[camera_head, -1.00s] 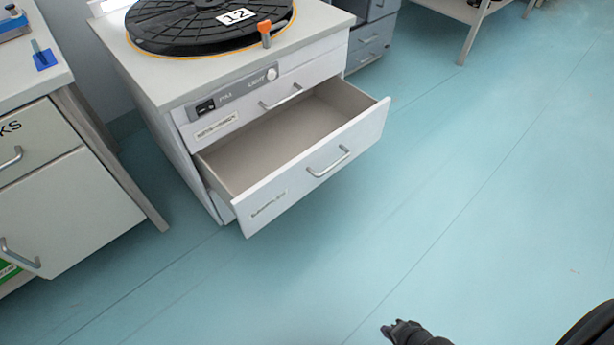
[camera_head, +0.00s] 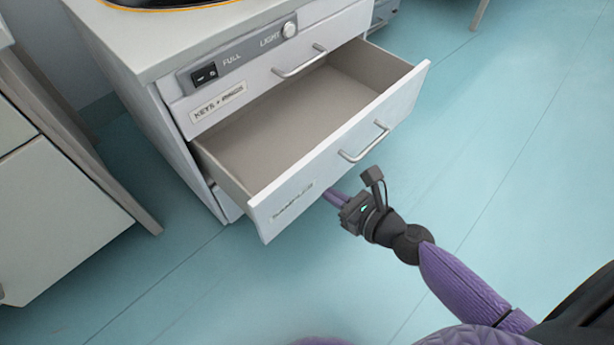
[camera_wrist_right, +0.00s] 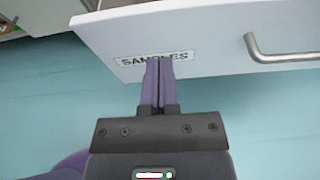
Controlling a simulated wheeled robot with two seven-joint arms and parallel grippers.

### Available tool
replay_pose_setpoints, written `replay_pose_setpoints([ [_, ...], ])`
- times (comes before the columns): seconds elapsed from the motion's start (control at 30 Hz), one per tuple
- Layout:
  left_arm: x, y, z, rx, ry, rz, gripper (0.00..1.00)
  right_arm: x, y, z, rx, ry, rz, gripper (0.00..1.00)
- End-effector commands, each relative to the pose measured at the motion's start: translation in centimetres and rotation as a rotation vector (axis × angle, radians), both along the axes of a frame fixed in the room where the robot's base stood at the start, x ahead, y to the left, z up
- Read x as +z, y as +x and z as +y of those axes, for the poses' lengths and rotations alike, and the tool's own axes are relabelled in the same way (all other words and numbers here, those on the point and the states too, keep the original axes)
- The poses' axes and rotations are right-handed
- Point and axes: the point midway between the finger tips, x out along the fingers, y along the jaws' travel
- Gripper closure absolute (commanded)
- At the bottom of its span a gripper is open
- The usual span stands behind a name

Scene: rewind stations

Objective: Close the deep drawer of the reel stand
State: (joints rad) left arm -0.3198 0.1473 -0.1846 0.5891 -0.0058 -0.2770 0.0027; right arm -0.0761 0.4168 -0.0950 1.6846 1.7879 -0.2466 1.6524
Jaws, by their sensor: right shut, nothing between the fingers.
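The reel stand (camera_head: 150,45) is a light grey cabinet at upper left in the head view. Its deep drawer (camera_head: 330,150) is pulled well out and looks empty inside. The drawer's front has a bar handle (camera_head: 366,142) and a label that reads "SAMPLES" in the right wrist view (camera_wrist_right: 154,58). My right gripper (camera_head: 333,194) is shut and empty, its purple fingers pointing at the drawer front near the label. In the right wrist view the fingertips (camera_wrist_right: 158,62) overlap the label's lower edge; I cannot tell whether they touch. My left gripper is not in view.
The shallower drawer (camera_head: 262,80) above, with its own handle, is shut. Another cabinet (camera_head: 50,215) stands at the left. The floor (camera_head: 510,180) to the right is clear.

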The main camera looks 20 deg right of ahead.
Motion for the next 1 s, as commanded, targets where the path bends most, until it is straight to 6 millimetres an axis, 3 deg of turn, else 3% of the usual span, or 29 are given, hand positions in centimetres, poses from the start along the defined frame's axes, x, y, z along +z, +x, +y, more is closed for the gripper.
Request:
replay_pose_setpoints([
  [0.13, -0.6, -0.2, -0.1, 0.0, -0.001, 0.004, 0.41, -1.1, 2.9, 1.1, 0.0, -0.003, -0.001, 1.0],
  [0.33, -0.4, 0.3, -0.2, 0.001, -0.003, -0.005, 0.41, -0.8, 5.5, 2.2, 0.001, -0.002, -0.001, 1.0],
  [1.0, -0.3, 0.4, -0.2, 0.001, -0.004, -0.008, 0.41, -0.8, 7.0, 2.9, -0.001, -0.001, 0.0, 1.0],
])
